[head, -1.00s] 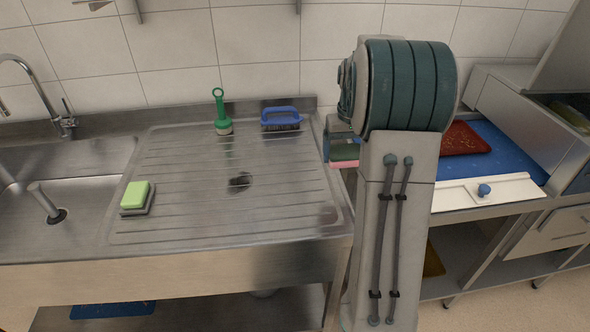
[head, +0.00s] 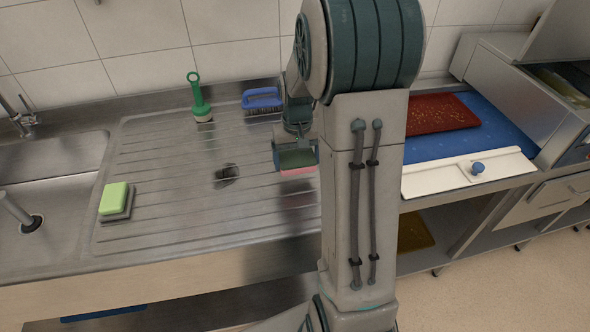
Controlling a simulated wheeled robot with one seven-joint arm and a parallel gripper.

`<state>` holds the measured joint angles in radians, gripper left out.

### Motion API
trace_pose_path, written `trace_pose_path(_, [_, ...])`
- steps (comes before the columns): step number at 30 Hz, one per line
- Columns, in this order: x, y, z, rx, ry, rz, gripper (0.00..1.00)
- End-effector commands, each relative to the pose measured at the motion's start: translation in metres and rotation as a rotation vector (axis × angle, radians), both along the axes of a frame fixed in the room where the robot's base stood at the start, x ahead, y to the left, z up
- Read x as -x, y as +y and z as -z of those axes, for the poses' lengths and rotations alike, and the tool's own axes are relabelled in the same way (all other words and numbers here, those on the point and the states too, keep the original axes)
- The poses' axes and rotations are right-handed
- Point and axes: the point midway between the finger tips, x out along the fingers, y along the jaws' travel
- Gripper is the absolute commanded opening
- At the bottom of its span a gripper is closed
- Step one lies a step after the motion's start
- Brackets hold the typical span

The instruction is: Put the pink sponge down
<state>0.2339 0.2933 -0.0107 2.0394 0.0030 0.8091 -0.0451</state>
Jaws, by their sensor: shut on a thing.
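My gripper (head: 296,158) is at the right part of the steel drainboard, partly hidden behind my own arm. It is shut on the pink sponge (head: 298,171), which shows as a thin pink strip under the gripper's green-and-grey end. The sponge seems to be just above the drainboard (head: 170,220); I cannot tell whether it touches. Most of the sponge is hidden by the gripper.
A green sponge (head: 115,199) lies at the drainboard's left. A green-handled brush (head: 200,100) and a blue brush (head: 262,100) stand at the back. The sink (head: 40,185) is at left. A red tray (head: 440,113) lies on a blue surface (head: 455,140) at right.

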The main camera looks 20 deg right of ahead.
Motion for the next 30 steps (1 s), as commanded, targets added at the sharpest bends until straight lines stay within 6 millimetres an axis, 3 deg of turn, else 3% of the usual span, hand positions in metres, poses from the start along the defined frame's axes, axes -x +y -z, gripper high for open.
trace_pose_path(5, [0.005,0.01,0.009,0.0,0.001,0.0,0.64])
trace_pose_path(13, [0.005,0.01,0.043,-0.001,0.003,0.0,0.64])
trace_pose_path(26, [0.005,0.01,0.052,0.0,0.0,-0.001,0.64])
trace_pose_path(27, [0.005,0.01,0.05,0.0,-0.001,-0.001,0.96])
trace_pose_path(30, [0.005,0.01,0.049,0.0,0.0,-0.001,1.0])
